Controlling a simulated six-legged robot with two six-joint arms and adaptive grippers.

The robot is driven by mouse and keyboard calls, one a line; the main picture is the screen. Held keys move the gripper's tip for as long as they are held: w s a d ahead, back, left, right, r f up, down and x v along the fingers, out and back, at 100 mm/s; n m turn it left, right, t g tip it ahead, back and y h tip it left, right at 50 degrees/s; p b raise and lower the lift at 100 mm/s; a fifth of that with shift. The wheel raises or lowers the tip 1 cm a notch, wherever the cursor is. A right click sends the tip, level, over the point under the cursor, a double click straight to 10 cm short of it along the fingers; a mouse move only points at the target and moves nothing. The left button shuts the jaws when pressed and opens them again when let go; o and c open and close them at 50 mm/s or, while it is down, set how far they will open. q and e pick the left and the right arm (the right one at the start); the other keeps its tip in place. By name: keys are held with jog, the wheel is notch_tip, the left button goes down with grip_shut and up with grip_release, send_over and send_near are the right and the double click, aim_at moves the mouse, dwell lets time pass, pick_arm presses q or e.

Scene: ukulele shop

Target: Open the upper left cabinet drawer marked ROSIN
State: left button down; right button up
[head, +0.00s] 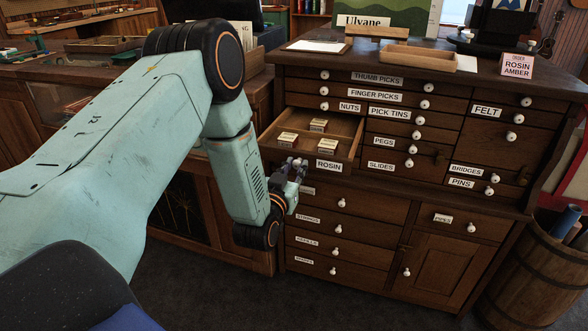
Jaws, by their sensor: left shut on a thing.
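The drawer marked ROSIN (329,166) is pulled out of the left side of the dark wooden cabinet (417,178). Its open top shows several small pale boxes, one of them (319,125) near the back. My left gripper (299,167) is at the drawer's front, left of the ROSIN label, shut on the drawer's knob. The knob is mostly hidden by the fingers. My right gripper is not in view.
Shut drawers with white knobs surround the open one, such as NUTS (350,107) above. A wooden tray (418,58) and a rosin amber sign (517,66) stand on top. A barrel (533,277) stands at the right. Dark floor lies in front.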

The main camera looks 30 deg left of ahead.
pick_arm(q)
jog(key=c, duration=1.1)
grip_release()
jog(key=v, duration=1.2)
